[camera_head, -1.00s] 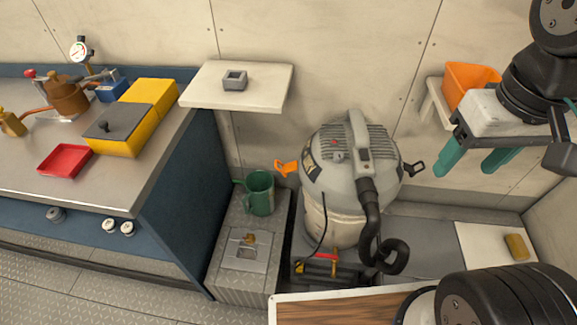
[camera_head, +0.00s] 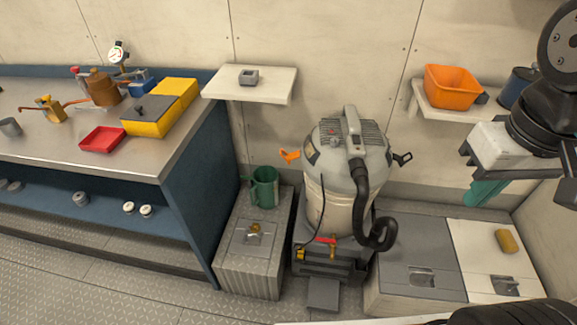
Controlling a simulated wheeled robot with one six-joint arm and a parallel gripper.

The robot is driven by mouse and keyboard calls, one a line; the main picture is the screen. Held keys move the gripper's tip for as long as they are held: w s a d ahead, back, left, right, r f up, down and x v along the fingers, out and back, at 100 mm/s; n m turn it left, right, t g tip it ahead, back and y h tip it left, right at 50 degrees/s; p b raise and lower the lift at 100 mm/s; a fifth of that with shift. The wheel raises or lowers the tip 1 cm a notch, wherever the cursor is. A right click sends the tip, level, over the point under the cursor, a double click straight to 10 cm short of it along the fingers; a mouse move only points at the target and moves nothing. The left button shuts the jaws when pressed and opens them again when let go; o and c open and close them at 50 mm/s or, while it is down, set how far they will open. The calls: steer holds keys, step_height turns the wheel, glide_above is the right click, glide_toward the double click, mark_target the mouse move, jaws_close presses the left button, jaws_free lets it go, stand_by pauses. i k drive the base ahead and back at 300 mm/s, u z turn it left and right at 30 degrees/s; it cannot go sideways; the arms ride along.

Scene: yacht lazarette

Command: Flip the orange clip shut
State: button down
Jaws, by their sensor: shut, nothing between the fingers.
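The orange clip (camera_head: 289,156) sits at the upper left side of the grey vacuum (camera_head: 341,190), near the seam between its domed head and its drum. It sticks outward from the body, swung open. A similar black clip (camera_head: 402,158) sticks out on the vacuum's right side. My gripper (camera_head: 483,195) is at the right of the picture, with teal fingers together and empty. It is well to the right of the vacuum and touches neither clip.
A black hose (camera_head: 366,195) hangs down the vacuum's front. A green mug (camera_head: 264,187) stands on the step left of it. A white shelf (camera_head: 250,91) overhangs that side. An orange bin (camera_head: 452,86) sits on the right shelf. A yellow sponge (camera_head: 506,241) lies at right.

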mark_target(295, 154)
steer(key=k, duration=0.45)
steer(key=u, duration=1.75)
steer(key=i, duration=1.1)
steer(key=z, duration=2.1)
steer(key=i, duration=0.5)
